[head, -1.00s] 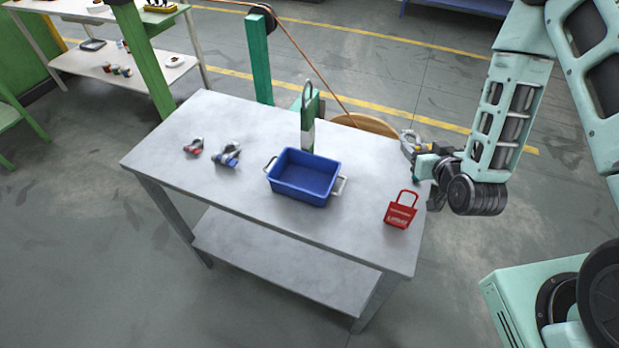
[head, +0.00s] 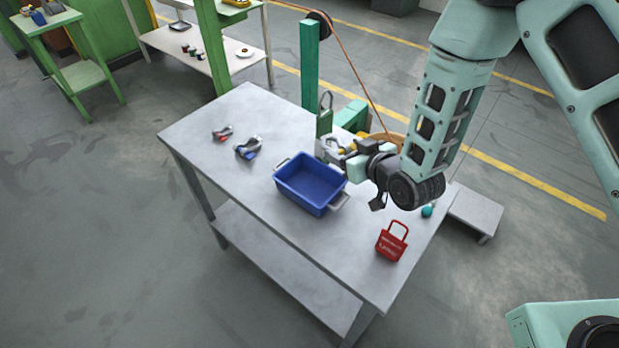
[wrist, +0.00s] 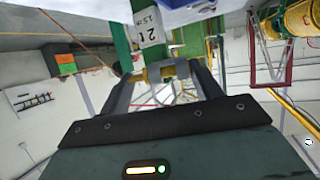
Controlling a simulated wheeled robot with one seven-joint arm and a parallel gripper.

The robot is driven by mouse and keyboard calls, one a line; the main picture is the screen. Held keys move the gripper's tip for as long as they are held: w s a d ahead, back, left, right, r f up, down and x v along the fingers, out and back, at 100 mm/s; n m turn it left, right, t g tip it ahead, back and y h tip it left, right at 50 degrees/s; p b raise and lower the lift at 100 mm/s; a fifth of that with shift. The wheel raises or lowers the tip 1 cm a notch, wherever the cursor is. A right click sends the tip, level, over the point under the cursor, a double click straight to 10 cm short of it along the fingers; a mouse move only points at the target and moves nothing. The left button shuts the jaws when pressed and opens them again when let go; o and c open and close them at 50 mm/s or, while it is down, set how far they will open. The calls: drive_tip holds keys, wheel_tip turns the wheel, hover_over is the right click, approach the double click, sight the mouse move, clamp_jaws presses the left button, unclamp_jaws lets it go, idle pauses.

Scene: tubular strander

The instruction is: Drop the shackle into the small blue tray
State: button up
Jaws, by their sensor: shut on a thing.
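The small blue tray (head: 296,196), with a metal handle at each end, stands empty on the grey table. My gripper (head: 342,151) is shut on a grey shackle with a yellow pin (head: 329,148), just past the tray's far right corner in the head view. The shackle looks raised above the table; its exact height is hard to tell. In the wrist view the yellow pin (wrist: 161,73) lies across between the two fingertips (wrist: 163,76), with the bow partly hidden. My wrist covers part of the table right of the tray.
A red-pin shackle (head: 222,133) and a blue-pin shackle (head: 248,148) lie left of the tray. A green looped upright (head: 324,122) stands close behind the tray.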

drive_tip(key=a+r+n+y, duration=0.1)
drive_tip(key=a+r, duration=0.1)
drive_tip(key=a, duration=0.3)
wheel_tip(320, 180, down, 6)
drive_tip(key=b, duration=0.3)
drive_tip(key=shift+s+f+g, duration=0.15)
drive_tip(key=shift+s+g, duration=0.25)
drive_tip(key=shift+d, duration=0.1)
drive_tip(key=o, duration=1.3)
drive_tip(key=shift+s, duration=0.1)
drive_tip(key=p+v, duration=0.9)
drive_tip(key=v, duration=0.8)
drive_tip(key=shift+s+d, duration=0.1)
